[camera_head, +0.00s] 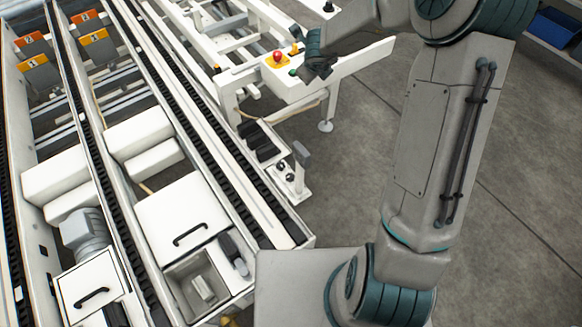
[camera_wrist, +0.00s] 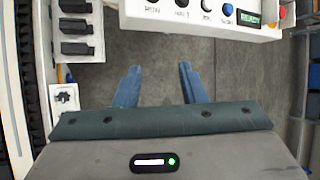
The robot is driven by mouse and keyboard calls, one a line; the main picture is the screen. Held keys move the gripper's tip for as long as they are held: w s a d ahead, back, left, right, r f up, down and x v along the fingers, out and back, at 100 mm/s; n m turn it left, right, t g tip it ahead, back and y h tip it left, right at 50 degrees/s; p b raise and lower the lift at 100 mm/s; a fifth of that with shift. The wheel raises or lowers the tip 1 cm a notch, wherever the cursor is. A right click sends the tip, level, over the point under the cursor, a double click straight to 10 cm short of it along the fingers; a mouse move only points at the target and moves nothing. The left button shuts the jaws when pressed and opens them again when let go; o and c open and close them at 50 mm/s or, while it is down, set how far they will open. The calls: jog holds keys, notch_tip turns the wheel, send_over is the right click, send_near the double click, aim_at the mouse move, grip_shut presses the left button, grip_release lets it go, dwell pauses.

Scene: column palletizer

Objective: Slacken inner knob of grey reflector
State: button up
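The grey reflector (camera_head: 301,154) stands upright on a small white bracket (camera_head: 292,190) beside the conveyor in the head view. Two dark knobs sit on this bracket, an upper one (camera_head: 281,165) and a lower one (camera_head: 290,178). I cannot tell for certain which is the inner knob. In the wrist view a white bracket with a dark part (camera_wrist: 65,97) shows at the left, left of my fingers. My gripper (camera_wrist: 158,86) is open and empty, its blue fingers apart over the floor. In the head view my gripper (camera_head: 319,66) is above the control panel's beam, away from the knobs.
A white control panel (camera_wrist: 195,18) with buttons and a READY display lies just ahead of my fingers. A red stop button (camera_head: 277,57) is on it. Several black blocks (camera_head: 258,141) sit between panel and bracket. Conveyor rails (camera_head: 200,120) run along the left.

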jog(key=s+f+m+g, duration=0.3)
jog(key=f+m+g, duration=0.2)
jog(key=f+m, duration=0.4)
jog(key=m+g+y, duration=0.2)
jog(key=m+g, duration=0.3)
jog(key=g, duration=0.1)
send_near(290, 175)
jog(key=x, duration=0.8)
jog(key=shift+s+f+p, duration=0.15)
jog(key=shift+p, duration=0.15)
jog(key=c, duration=0.7)
